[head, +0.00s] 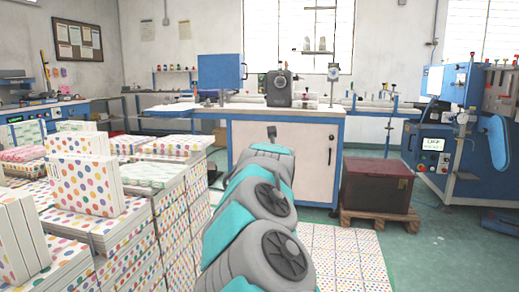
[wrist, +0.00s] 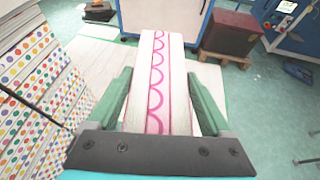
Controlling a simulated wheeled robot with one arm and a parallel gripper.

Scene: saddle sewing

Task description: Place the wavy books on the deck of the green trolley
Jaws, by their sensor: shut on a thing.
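My gripper (wrist: 158,78) has its two green fingers on either side of a white book with pink wavy lines (wrist: 157,100). It is shut on this book, which extends forward from between the fingers. In the head view my arm hides the gripper and the held book. Pink-patterned books (head: 22,154) lie on the stacks at far left, and green-patterned books (head: 150,174) lie nearer the middle; their exact pattern is too small to tell. I cannot make out a green trolley for certain in either view.
Tall stacks of dotted books (head: 85,185) fill the left, close to my arm; they also show in the wrist view (wrist: 35,70). A brown crate (head: 376,187) stands on a pallet at right. A blue-and-white workbench (head: 285,160) stands ahead. Green floor (head: 425,240) is open at right.

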